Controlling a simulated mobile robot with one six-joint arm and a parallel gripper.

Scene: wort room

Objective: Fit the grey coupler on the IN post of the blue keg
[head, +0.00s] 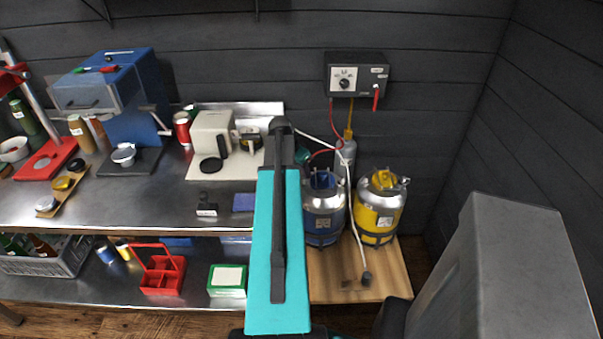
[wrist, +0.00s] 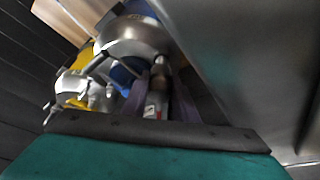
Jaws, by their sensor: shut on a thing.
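The blue keg (head: 323,218) stands on a wooden board at the right end of the bench. Its top is partly hidden by my arm, and the IN post cannot be made out. In the wrist view, the steel and blue keg (wrist: 135,38) shows beyond my fingers. My gripper (wrist: 158,100) is shut on a small grey-brown piece, which looks like the grey coupler (wrist: 160,70). The piece shows between the fingers, close to the blue keg. Whether it touches a post is too blurred to tell. In the head view my arm hides the fingers.
The yellow keg (head: 378,212) stands close on the right. A dark fitting (head: 367,280) on a pale hose lies on the wooden board (head: 325,289). A gas cylinder (head: 347,152) stands behind the kegs, below the wall regulator box (head: 356,75). A red hose (head: 326,151) loops near my arm.

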